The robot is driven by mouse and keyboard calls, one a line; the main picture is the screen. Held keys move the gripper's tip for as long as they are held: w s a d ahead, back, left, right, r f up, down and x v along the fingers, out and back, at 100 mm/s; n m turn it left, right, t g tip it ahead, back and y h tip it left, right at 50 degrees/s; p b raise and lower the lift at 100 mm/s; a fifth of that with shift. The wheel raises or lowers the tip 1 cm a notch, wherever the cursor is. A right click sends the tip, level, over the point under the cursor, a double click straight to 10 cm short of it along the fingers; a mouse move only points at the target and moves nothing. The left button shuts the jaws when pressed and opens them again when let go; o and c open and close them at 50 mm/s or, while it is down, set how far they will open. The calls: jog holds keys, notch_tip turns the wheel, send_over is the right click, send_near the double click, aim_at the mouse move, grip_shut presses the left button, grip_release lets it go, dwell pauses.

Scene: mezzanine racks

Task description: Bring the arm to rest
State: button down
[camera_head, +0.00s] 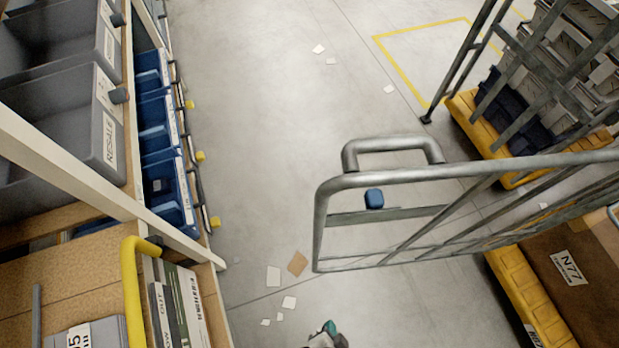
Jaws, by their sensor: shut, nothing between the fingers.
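My gripper's fingers do not show in the head view. A small grey and teal shape, cut off by the bottom edge of the picture right of the rack, may be part of my arm. Too little of it shows to tell.
Left stands a rack with grey bins (105,140), blue bins (160,125) and a yellow rail (131,290). Right are a grey-railed cart (318,225), a brown box (535,250) and a yellow-based trolley (470,120). Papers (273,277) lie on the mostly clear floor between.

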jog(key=d+r+n+g+y, duration=0.1)
jog(key=d+r+n, duration=0.15)
jog(key=d, duration=0.55)
jog(key=d+r+n+g+y, duration=0.1)
jog(key=d+r+n, duration=0.15)
jog(key=d, duration=0.55)
jog(key=w+d+r+n+g, duration=0.1)
jog(key=w+d+r+n, duration=0.1)
jog(key=r, duration=0.6)
jog(key=w+d+r+n+g+h, duration=0.1)
jog(key=w+d+r+n+g, duration=0.1)
jog(key=r, duration=0.6)
jog(key=shift+w+d+n, duration=0.6)
jog(key=shift+w+d, duration=0.5)
jog(key=shift+w, duration=0.1)
